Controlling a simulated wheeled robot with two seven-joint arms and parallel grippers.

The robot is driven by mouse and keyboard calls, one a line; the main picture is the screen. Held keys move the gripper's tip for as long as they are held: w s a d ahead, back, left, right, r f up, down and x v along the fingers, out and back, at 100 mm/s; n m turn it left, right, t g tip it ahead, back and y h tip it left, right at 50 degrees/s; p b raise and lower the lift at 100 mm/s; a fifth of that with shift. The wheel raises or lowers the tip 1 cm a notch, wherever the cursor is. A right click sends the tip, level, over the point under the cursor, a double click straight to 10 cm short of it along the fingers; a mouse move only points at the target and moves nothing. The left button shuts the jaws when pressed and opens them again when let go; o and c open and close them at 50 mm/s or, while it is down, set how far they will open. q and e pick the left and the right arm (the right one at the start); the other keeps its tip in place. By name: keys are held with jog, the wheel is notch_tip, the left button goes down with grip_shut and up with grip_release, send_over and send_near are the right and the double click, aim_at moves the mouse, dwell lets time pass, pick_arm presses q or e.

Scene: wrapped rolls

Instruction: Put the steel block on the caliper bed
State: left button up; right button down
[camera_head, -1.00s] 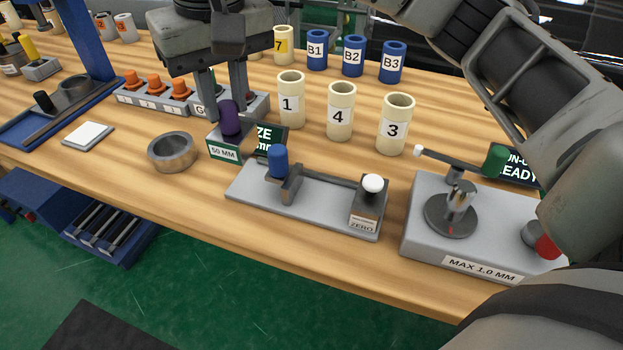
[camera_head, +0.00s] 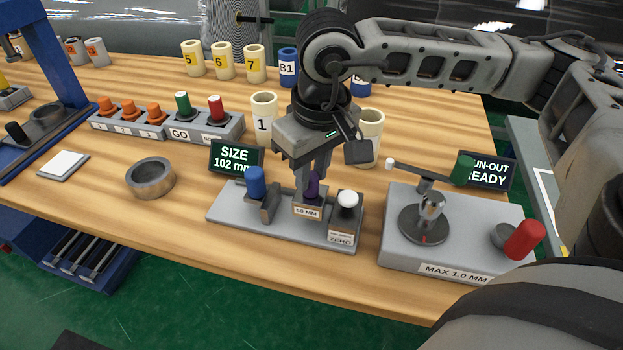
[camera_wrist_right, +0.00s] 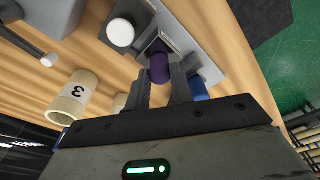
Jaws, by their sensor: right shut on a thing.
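The steel block (camera_head: 307,211) is a small block labelled 50 MM with a purple knob (camera_head: 314,187) on top. My right gripper (camera_head: 314,180) points down and is shut on that knob; the purple knob also shows between the fingers in the right wrist view (camera_wrist_right: 159,66). The caliper bed (camera_head: 236,214) is a long grey plate with a blue-knobbed sliding jaw (camera_head: 268,205) at left and a ZERO post (camera_head: 344,222) with a white knob at right. The block is between these two, at the bed; I cannot tell whether it touches the plate. My left gripper is not in view.
A display (camera_head: 236,157) reading SIZE 102 mm stands behind the bed. A run-out gauge (camera_head: 452,238) with a red knob is to the right. A steel ring (camera_head: 150,178) lies left. Cream tubes, including tube 1 (camera_head: 263,120), stand behind.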

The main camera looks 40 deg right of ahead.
aim_at(313, 177)
jog(key=shift+f+p, duration=0.3)
jog(key=shift+f, duration=1.1)
jog(key=shift+f+b, duration=0.2)
jog(key=shift+b, duration=0.1)
jog(key=c, duration=1.2)
grip_release()
jog(key=shift+r, duration=0.1)
jog(key=shift+r+p, duration=0.25)
jog(key=shift+p, duration=0.2)
notch_tip(313, 177, up, 12)
jog(key=s+b, duration=0.1)
jog(key=shift+s+f, duration=0.2)
